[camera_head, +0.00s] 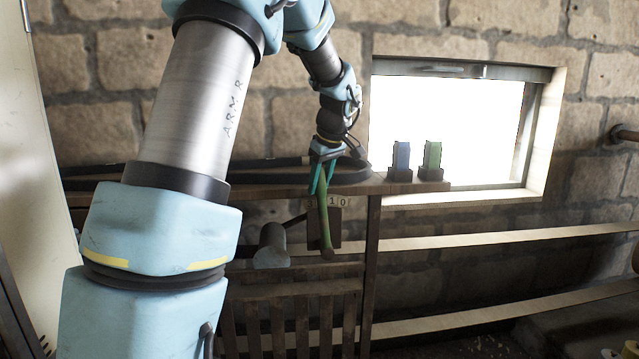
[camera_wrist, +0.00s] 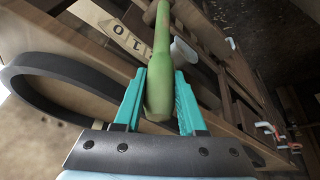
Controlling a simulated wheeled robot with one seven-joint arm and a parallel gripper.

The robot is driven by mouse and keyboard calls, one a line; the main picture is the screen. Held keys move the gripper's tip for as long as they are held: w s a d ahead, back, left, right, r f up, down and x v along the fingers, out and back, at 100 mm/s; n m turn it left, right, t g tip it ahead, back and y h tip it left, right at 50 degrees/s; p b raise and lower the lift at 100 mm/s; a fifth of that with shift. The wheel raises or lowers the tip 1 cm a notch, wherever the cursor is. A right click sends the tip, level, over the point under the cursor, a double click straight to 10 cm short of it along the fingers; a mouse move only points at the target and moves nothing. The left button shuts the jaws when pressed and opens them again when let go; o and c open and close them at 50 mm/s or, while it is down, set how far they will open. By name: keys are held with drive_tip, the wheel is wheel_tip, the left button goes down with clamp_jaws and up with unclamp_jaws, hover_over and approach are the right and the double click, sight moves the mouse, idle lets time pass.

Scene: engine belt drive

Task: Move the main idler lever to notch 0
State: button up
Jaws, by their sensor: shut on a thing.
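The green main idler lever (camera_head: 324,215) stands nearly upright in front of a dark wooden frame, its lower end near a rounded base. My gripper (camera_head: 322,178), with teal fingers, is shut on its upper end. In the wrist view the green lever (camera_wrist: 162,45) runs up between the two fingers (camera_wrist: 161,76). A notch label (camera_head: 342,201) behind it shows a 1 and a 0 to the right of the lever and what looks like a 3 to its left. The lever hides the label between the 3 and the 1. The label also shows in the wrist view (camera_wrist: 118,30).
A blue block (camera_head: 401,156) and a green block (camera_head: 432,156) stand in dark holders on the shelf, right of my gripper. A black belt loop (camera_wrist: 40,75) lies on the shelf. A grey cylindrical part (camera_head: 271,247) sits left of the lever. A bright window (camera_head: 450,130) is behind.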

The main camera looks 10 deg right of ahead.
clamp_jaws()
idle(0.8)
